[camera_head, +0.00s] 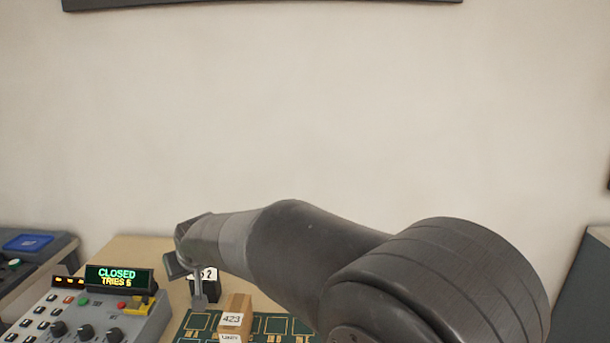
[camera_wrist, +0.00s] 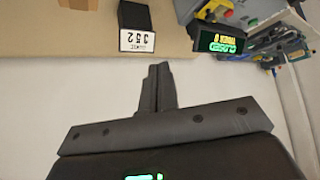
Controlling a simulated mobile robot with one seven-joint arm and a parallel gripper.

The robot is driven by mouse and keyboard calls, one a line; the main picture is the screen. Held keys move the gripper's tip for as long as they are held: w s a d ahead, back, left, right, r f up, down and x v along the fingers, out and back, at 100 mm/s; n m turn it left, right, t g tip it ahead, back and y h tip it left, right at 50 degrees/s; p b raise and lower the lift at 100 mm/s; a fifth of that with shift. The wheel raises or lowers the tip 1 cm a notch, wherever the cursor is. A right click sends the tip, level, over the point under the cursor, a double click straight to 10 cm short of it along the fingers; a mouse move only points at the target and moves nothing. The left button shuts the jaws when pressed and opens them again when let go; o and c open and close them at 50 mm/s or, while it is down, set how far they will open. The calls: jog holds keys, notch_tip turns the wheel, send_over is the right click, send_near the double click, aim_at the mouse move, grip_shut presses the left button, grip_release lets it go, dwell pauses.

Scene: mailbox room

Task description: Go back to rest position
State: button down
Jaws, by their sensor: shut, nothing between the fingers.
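My gripper (camera_wrist: 160,72) shows in the wrist view with its two dark fingers together and nothing between them. It is over the wooden table, with the pale wall behind. In the head view my arm reaches left across the table and hides part of it; the fingertips are hard to make out there.
A dark block with a white label (camera_wrist: 137,41) reading 352, upside down, stands near the fingers. A control panel (camera_head: 88,318) with a "CLOSED" display (camera_head: 118,278) is at left.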

jog(key=s+d+r+m+h, duration=0.1)
jog(key=s+d+r, duration=0.15)
jog(key=d, duration=0.65)
jog(key=s+d+r+m+h, duration=0.1)
jog(key=s+d+m, duration=0.15)
jog(key=d, duration=0.75)
jog(key=s+d+r+m+h, duration=0.1)
jog(key=s+d, duration=0.2)
jog(key=d, duration=0.6)
jog(key=s+d+f+m+g+h, duration=0.1)
jog(key=s+d+f+m+h, duration=0.1)
jog(key=s+d, duration=1.2)
jog(key=shift+s+f+m, duration=0.55)
jog(key=shift+s+f, duration=0.35)
jog(key=shift+s, duration=0.1)
jog(key=shift+d, duration=0.1)
